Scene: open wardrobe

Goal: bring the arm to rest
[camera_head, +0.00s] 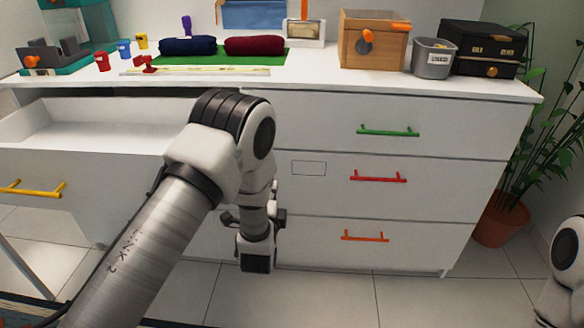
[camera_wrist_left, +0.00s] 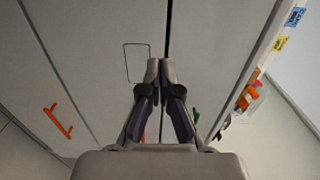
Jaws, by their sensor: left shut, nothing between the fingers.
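My left arm (camera_head: 150,240) comes in from the lower left of the head view and bends down in front of the white dresser (camera_head: 440,185). In the head view my left gripper is mostly hidden behind my own wrist. In the left wrist view my left gripper (camera_wrist_left: 160,68) is shut and empty, its fingertips together, with the drawer fronts behind it. I cannot tell how far it is from them. Part of my right arm (camera_head: 565,270) shows at the right edge of the head view; its gripper is out of view.
A drawer with a yellow handle (camera_head: 32,188) stands open at the left. Drawers with green (camera_head: 388,132), red (camera_head: 378,177) and orange (camera_head: 364,237) handles are shut. A wooden box (camera_head: 372,48), a grey bin (camera_head: 433,62) and a black case (camera_head: 484,50) stand on top. A potted plant (camera_head: 500,220) is right.

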